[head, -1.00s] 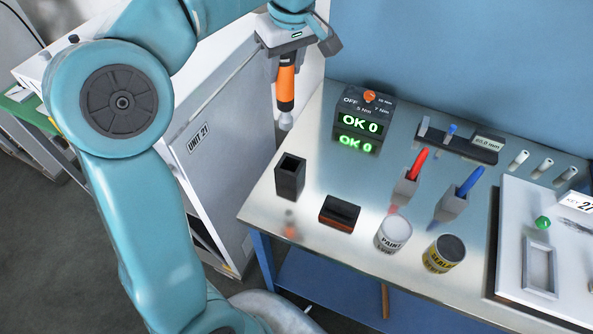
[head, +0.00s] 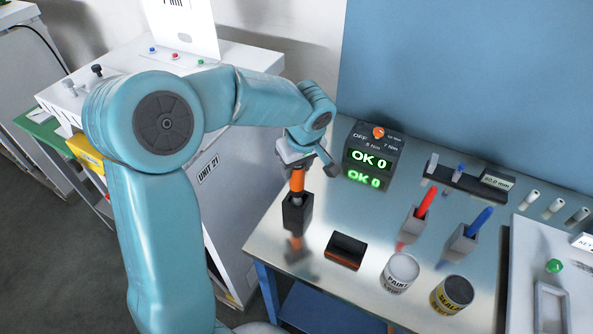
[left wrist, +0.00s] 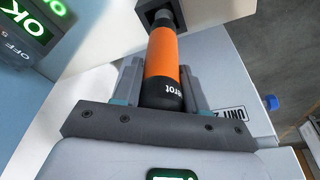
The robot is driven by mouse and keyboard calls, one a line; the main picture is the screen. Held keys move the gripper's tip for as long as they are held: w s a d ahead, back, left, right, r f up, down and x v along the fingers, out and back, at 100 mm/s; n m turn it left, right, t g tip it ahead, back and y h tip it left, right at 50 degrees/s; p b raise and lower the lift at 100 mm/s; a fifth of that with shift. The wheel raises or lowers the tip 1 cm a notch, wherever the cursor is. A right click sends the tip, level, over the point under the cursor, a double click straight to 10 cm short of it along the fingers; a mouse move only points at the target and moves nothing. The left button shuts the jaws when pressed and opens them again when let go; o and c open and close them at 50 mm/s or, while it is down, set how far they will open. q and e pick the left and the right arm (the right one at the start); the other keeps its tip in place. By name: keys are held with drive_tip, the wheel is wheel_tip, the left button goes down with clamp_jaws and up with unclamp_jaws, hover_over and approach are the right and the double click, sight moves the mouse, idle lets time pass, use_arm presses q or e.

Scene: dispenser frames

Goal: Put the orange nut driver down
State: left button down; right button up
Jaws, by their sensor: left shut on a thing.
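The orange nut driver (head: 297,181) has an orange handle with a black end cap. My left gripper (head: 296,168) is shut on it by the black end. It is upright over the black square holder (head: 297,214) at the table's left edge, and its lower end is hidden by or inside the holder. In the left wrist view the nut driver (left wrist: 165,65) lies between my fingers (left wrist: 160,88), and its metal end reaches into the dark opening of the holder (left wrist: 142,18). My right gripper is not in view.
A controller showing OK 0 (head: 368,156) stands behind the holder. A black and orange block (head: 346,250), a paint can (head: 400,272), a sealant can (head: 452,294) and red (head: 425,203) and blue (head: 478,222) markers in stands are to the right. A white cabinet (head: 232,180) stands left.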

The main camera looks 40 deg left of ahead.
use_arm(q)
drive_tip(key=shift+w+d+f, duration=0.1)
drive_tip(key=shift+w+f, duration=0.05)
drive_tip(key=shift+f, duration=0.5)
drive_tip(key=shift+w+f, duration=0.15)
drive_tip(key=shift+f, duration=0.55)
drive_tip(key=shift+s, duration=0.3)
drive_tip(key=shift+w+f, duration=0.15)
drive_tip(key=shift+w, duration=0.05)
drive_tip(key=c, duration=0.6)
unclamp_jaws()
drive_tip(key=shift+s, duration=0.1)
